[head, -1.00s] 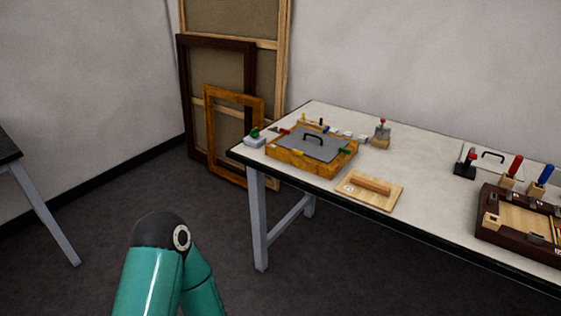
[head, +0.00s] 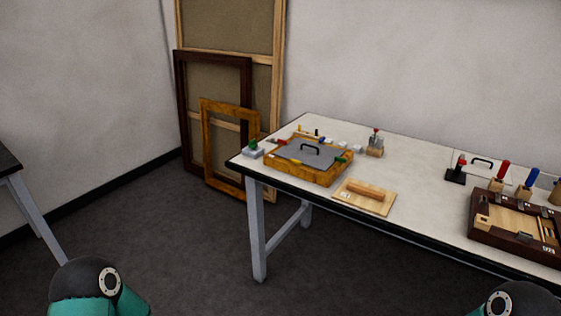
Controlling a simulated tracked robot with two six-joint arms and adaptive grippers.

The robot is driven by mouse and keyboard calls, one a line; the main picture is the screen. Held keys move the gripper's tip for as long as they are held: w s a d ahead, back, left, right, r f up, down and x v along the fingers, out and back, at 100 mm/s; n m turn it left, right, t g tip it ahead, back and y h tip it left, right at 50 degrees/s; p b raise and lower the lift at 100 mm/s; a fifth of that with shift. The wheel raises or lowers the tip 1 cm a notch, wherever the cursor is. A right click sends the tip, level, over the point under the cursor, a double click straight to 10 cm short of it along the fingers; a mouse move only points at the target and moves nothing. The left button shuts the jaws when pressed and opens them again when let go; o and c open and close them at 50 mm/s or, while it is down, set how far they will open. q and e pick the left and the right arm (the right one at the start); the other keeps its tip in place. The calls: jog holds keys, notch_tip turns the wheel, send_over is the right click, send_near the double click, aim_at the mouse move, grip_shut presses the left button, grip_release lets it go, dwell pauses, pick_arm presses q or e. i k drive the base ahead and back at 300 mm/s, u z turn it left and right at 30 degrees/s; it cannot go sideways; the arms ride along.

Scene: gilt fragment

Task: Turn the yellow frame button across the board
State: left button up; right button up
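A gilt frame (head: 318,177) lies on the white table, with a grey board (head: 301,151) set in it and a black handle on the board. A small yellow button (head: 296,163) appears at the board's front edge; it is too small to tell which way it points. Red, blue and green small parts sit at the frame's other sides. Neither gripper is in view. Only teal and black links of my arms show, at the bottom left and bottom right, well short of the frame.
A wooden board with a roller-like block (head: 366,194) lies near the table's front edge (head: 343,205). A dark tray (head: 478,222) and several coloured-handled tools stand to the right. Picture frames lean on the wall. Open floor lies before the table.

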aim_at(292, 160)
jog(key=u, duration=0.1)
jog(key=i, duration=1)
jog(key=z, duration=0.05)
